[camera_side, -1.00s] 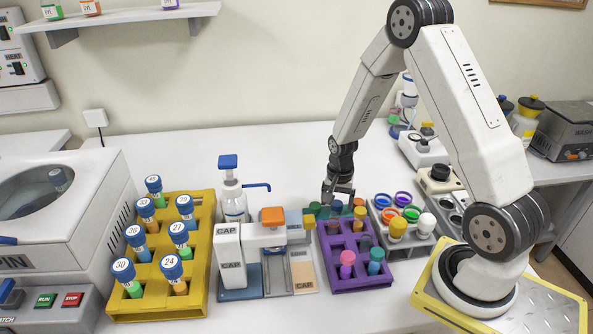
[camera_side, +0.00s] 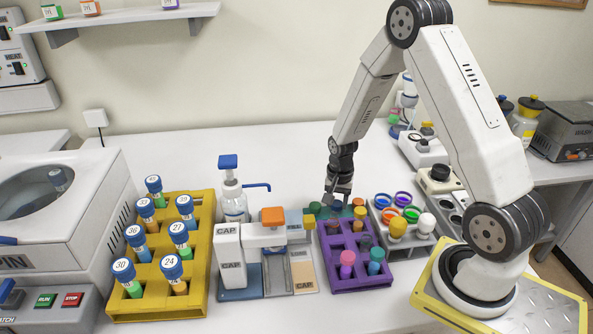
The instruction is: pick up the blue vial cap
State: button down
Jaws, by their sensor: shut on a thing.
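My gripper (camera_side: 337,200) points down at the back of the purple rack (camera_side: 378,281). It is shut on a small blue cap (camera_side: 337,206), which is mostly hidden by the fingers. The cap is low, around the level of the other caps in the rack's back row; I cannot tell whether it is clear of the rack. A green cap (camera_side: 315,208) is just left of the fingers, and an orange-yellow one (camera_side: 359,203) is to the right.
The purple rack also holds a pink-capped vial (camera_side: 347,259) and a teal-capped vial (camera_side: 376,256). A grey tray with coloured cups (camera_side: 384,200) is close on the right. The capping device (camera_side: 231,258) and yellow vial rack (camera_side: 203,295) are left.

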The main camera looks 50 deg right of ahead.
jog(key=shift+r, duration=1.1)
jog(key=s+a+r, duration=0.2)
jog(key=s+r, duration=0.3)
jog(key=s, duration=0.1)
jog(key=s+a+r, duration=0.2)
jog(key=s+r, duration=0.3)
jog(key=s, duration=0.2)
jog(key=shift+a+r, duration=0.3)
jog(key=shift+r, duration=0.05)
jog(key=shift+s, duration=0.15)
